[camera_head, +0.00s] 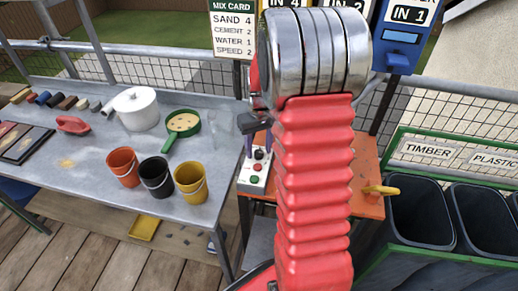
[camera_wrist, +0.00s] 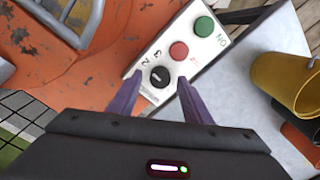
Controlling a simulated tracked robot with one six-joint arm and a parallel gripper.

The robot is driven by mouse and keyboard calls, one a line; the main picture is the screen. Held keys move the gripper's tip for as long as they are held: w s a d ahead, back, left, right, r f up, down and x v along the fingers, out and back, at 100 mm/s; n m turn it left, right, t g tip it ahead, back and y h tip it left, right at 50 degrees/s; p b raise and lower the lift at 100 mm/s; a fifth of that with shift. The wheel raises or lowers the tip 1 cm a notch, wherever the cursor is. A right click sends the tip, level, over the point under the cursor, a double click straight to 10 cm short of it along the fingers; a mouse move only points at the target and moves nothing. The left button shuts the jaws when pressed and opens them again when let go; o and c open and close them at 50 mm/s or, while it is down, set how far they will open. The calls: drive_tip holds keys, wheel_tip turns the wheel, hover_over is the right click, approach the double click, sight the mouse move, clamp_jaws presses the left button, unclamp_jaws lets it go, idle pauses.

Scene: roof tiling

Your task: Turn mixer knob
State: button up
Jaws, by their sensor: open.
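The mixer knob (camera_wrist: 160,77) is a small round black knob with a light mark, on a white control box (camera_wrist: 178,48). Digits, a 2 and a 3 among them, are printed beside it. A red button and a green button sit along the same panel. My gripper (camera_wrist: 160,84) is open, its two purple fingers on either side of the knob; I cannot tell whether they touch it. In the head view the control box (camera_head: 252,183) stands at the orange mixer's left side, with my gripper (camera_head: 258,143) over its upper end.
A mix card (camera_head: 232,28) reads sand 4, cement 2, water 1, speed 2. The grey table (camera_head: 85,168) at left holds red, black and yellow buckets, a white pot and a green sieve. The orange mixer (camera_wrist: 115,45) lies close beside the box. Dark bins (camera_head: 420,215) stand at right.

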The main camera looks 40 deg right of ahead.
sight(259, 151)
wheel_tip(259, 151, up, 13)
drive_tip(key=shift+d, duration=0.15)
idle(0.4)
idle(0.5)
drive_tip(key=s+a+r+n+t, duration=0.1)
drive_tip(key=s+a+r+t, duration=0.1)
drive_tip(key=s+a, duration=0.7)
drive_tip(key=s+a+r+n+t, duration=0.1)
drive_tip(key=s+a+r+t, duration=0.2)
drive_tip(key=s+a, duration=0.6)
drive_tip(key=a+r, duration=0.1)
drive_tip(key=a, duration=0.4)
drive_tip(key=shift+a+r+t, duration=0.2)
drive_tip(key=shift+t, duration=0.1)
drive_tip(key=shift+c, duration=0.6)
